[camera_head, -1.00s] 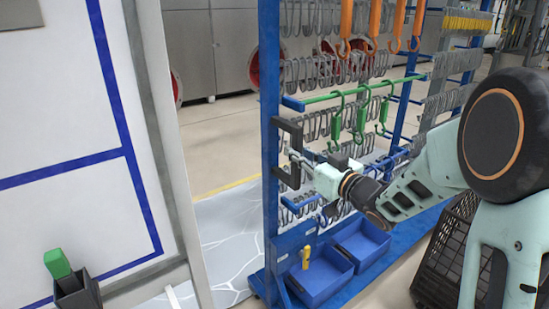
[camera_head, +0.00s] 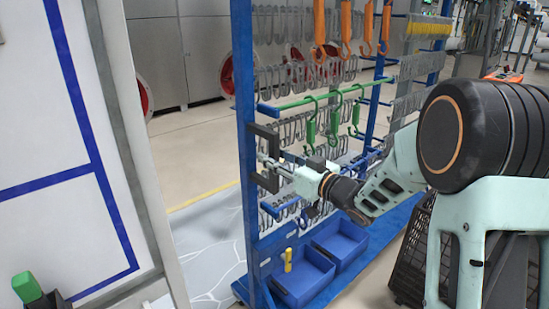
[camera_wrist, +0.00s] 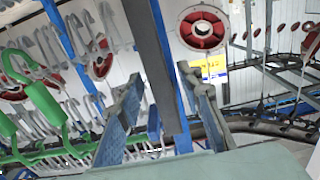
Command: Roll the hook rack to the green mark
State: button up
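The hook rack (camera_head: 243,110) stands left of centre in the head view, a blue frame with rows of grey hooks, a few green hooks (camera_head: 334,122) and several orange hooks. A dark grey handle (camera_head: 270,183) sticks out from its near post. My gripper (camera_head: 268,163) is at this handle. I see no green mark on the floor in these views.
Blue bins (camera_head: 300,292) sit on the rack's base, one with a yellow item. A black crate (camera_head: 411,255) stands right of the rack, partly behind my arm. A white wall panel (camera_head: 40,130) stands at the left. Pale floor (camera_head: 200,150) is free behind the rack's left side.

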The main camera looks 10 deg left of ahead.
jog(key=v, duration=1.2)
